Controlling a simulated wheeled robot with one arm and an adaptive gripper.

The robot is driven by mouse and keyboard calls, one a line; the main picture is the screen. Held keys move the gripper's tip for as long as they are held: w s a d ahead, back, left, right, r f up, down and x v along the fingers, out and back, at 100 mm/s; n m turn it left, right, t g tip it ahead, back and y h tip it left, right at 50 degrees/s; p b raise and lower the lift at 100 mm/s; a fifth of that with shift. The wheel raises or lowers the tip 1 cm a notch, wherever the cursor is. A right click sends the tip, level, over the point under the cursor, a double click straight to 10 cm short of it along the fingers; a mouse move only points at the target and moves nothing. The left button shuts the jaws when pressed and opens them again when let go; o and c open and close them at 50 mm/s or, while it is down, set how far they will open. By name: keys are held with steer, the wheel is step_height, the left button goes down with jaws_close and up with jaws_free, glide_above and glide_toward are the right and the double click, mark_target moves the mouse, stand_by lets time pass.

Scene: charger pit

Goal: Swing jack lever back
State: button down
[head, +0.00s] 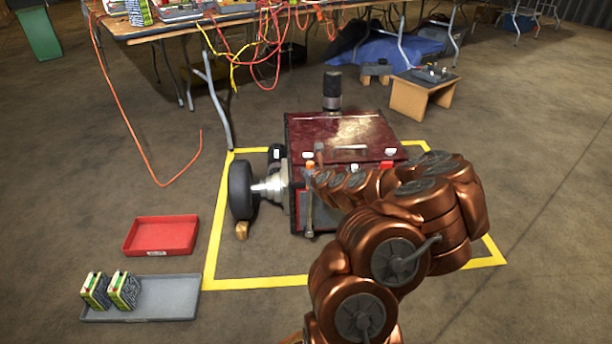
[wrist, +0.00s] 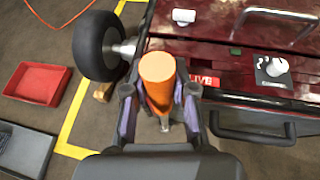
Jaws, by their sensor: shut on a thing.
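The jack lever, with a thick orange grip (wrist: 158,82), stands between my gripper's fingers (wrist: 160,108) in the wrist view. The fingers are shut on it from both sides. In the head view, my gripper (head: 318,180) is at the front left of a dark red machine (head: 345,135), and my arm covers much of that machine's right front. A small orange spot (head: 311,165) shows by the gripper there. The lever's lower end is mostly hidden by the gripper in the wrist view.
A black wheel (head: 241,190) sticks out on the machine's left. Yellow tape (head: 214,235) frames the floor around it. A red tray (head: 161,236) and a grey tray (head: 165,300) with two boxes lie left.

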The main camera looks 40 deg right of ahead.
steer(key=shift+s+d+r, duration=0.25)
steer(key=shift+d+r, duration=0.3)
steer(key=shift+d, duration=0.15)
steer(key=c, duration=1.2)
jaws_free()
steer(key=shift+o, duration=1.4)
steer(key=shift+a+f, duration=0.15)
steer(key=shift+a, duration=0.15)
steer(key=shift+w+a+f, duration=0.1)
steer(key=shift+a+f, duration=0.1)
steer(key=v, duration=0.7)
steer(key=shift+a+r, duration=0.1)
steer(key=shift+r, duration=0.05)
